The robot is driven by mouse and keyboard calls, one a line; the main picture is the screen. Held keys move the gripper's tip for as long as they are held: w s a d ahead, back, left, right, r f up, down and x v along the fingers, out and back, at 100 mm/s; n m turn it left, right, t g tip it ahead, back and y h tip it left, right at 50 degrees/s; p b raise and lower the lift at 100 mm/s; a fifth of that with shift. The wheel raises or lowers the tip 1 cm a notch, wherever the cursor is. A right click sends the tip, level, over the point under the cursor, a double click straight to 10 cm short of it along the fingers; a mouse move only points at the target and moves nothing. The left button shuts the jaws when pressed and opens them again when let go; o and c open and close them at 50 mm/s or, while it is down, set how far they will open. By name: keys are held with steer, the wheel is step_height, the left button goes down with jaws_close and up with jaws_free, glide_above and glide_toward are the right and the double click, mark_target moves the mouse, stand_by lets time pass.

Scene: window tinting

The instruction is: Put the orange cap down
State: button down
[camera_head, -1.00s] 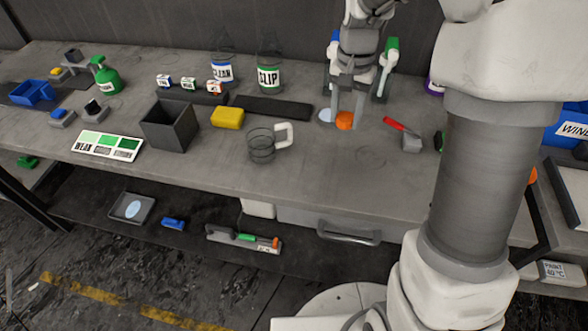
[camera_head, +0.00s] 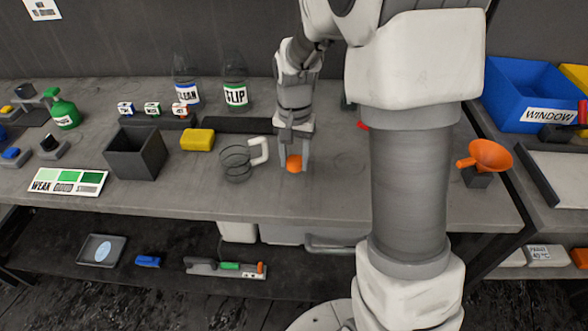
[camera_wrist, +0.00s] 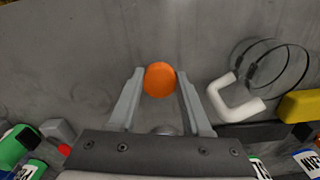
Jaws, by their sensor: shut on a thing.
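The orange cap (camera_head: 294,163) is between the two fingers of my gripper (camera_head: 293,160), low over the grey workbench (camera_head: 330,195). In the wrist view the round orange cap (camera_wrist: 160,79) sits between the fingertips of my gripper (camera_wrist: 160,84), which are shut on it. I cannot tell whether the cap touches the bench.
A wire holder with a white handle (camera_head: 237,163) stands just left of my gripper. Further left are a yellow sponge (camera_head: 197,140) and a dark open box (camera_head: 136,155). An orange funnel (camera_head: 488,156) stands at the right. Bench in front of the cap is clear.

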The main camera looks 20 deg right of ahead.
mark_target(294, 162)
steer(key=shift+f, duration=1.6)
steer(key=shift+f+b, duration=0.25)
steer(key=shift+b, duration=0.1)
steer(key=shift+c, duration=1.8)
jaws_free()
steer(key=shift+r, duration=0.1)
step_height(294, 162, up, 12)
steer(key=shift+r+p, duration=0.15)
steer(key=shift+p, duration=0.95)
